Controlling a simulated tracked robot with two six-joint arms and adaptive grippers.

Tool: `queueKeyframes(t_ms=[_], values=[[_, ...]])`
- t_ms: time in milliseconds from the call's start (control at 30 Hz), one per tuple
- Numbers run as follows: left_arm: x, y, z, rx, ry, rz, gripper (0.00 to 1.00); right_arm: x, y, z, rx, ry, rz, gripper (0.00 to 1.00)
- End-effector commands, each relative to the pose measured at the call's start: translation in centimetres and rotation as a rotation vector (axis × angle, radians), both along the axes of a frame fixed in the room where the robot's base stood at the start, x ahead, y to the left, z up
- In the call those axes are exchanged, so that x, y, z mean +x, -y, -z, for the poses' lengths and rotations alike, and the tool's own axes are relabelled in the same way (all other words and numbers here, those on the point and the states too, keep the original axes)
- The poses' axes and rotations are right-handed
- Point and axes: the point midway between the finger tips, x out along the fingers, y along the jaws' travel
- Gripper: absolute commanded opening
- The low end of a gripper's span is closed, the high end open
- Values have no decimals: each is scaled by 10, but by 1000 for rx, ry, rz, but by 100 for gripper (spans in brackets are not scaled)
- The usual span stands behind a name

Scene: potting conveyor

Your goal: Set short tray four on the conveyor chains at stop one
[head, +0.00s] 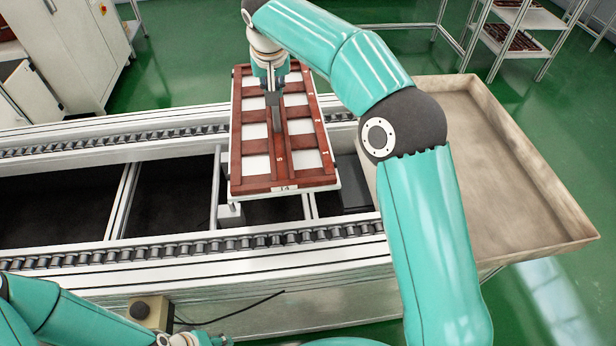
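A reddish-brown short tray (308,177) with white pockets is over the conveyor, lengthwise across it. Its far end reaches past the far chain (120,138) and its near end stops short of the near chain (190,248) in the picture. The tray's number is too small to read surely. My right gripper (275,122) points down at the tray's middle bar and appears closed on it; the fingertips are partly hidden. The gap beneath the tray cannot be judged.
A beige shallow bin (500,180) stands right of the conveyor. Crossbars and a dark gap lie between the rails. A beige box (150,313) with a dark knob and a cable sit at the near side. White cabinets (75,45) and a rack (530,20) stand behind.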

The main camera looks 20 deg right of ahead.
Motion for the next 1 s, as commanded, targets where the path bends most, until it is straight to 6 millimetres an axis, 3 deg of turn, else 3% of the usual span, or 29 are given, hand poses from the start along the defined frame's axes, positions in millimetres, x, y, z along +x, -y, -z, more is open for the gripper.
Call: queueKeyframes(t_ms=[133, 233, 700, 1000], values=[[0, 0, 11, 0, 0, 0, 40, 1, -4, 1, 0, 3, 6, 0], [0, 0, 14, 0, 0, 0, 40, 1, -4, 13, -1, 0, 7, 0], [0, 0, 24, 0, 0, 0, 40, 0, -3, 124, -1, -1, 8, 0], [0, 0, 23, 0, 0, 0, 40, 1, -3, 154, -1, 4, 8, 0]])
